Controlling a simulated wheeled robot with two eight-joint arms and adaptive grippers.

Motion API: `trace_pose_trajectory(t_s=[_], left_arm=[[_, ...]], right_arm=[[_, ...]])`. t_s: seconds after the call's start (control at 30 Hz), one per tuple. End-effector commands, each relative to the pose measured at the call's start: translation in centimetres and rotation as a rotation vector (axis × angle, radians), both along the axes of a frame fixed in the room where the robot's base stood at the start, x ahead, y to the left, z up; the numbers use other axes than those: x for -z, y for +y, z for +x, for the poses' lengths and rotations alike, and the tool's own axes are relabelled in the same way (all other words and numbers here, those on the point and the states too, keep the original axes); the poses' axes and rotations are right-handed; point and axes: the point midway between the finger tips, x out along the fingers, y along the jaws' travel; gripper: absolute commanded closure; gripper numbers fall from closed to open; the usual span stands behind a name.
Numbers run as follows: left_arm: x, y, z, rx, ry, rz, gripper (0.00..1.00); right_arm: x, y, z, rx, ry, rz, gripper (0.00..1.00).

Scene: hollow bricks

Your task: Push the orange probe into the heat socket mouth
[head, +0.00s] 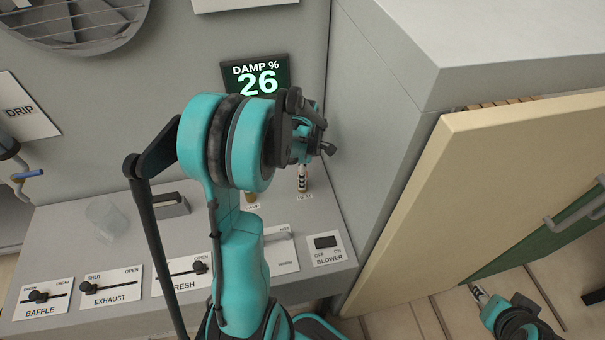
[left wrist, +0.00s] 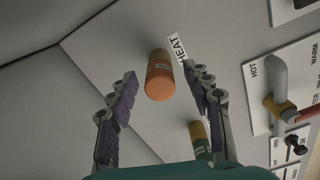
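The orange probe (left wrist: 159,78) stands at the HEAT label (left wrist: 177,48) in the left wrist view, its round orange end towards the camera. My left gripper (left wrist: 160,80) is open, with one finger on each side of the probe and gaps showing. In the head view, a striped upright piece (head: 303,178) stands behind the HEAT label (head: 304,197), below my left gripper, whose fingers are mostly hidden by the wrist. The socket mouth is hidden, so the depth of the probe cannot be told. My right gripper (head: 480,295) is at the lower right; its opening is unclear.
A second, yellow and green probe (left wrist: 199,138) stands near my left gripper's right finger. The console carries a blower switch (head: 326,242) and several sliders. A display (head: 256,75) reads DAMP % 26. A grey cabinet (head: 395,130) and a cream door (head: 500,180) bound the right side.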

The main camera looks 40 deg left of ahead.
Motion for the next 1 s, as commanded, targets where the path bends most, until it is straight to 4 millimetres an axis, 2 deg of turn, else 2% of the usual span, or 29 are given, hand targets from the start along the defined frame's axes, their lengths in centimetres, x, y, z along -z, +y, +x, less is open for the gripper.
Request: trace_pose_trajectory(t_s=[0.17, 0.27, 0.7, 0.83, 1.0], left_arm=[[-0.2, 0.0, 0.0, 0.0, 0.0, 0.0, 0.5], [-1.3, 0.0, 0.0, 0.0, 0.0, 0.0, 0.5], [-10.1, 0.0, 0.0, 0.0, 0.0, 0.0, 0.5], [-11.5, 0.0, 0.0, 0.0, 0.0, 0.0, 0.5], [-12.0, 0.0, 0.0, 0.0, 0.0, 0.0, 0.5]], right_arm=[[0.0, 0.0, 0.0, 0.0, 0.0, 0.0, 0.6], [0.0, 0.0, 0.0, 0.0, 0.0, 0.0, 0.6], [0.0, 0.0, 0.0, 0.0, 0.0, 0.0, 0.6], [0.0, 0.0, 0.0, 0.0, 0.0, 0.0, 0.6], [0.0, 0.0, 0.0, 0.0, 0.0, 0.0, 0.6]])
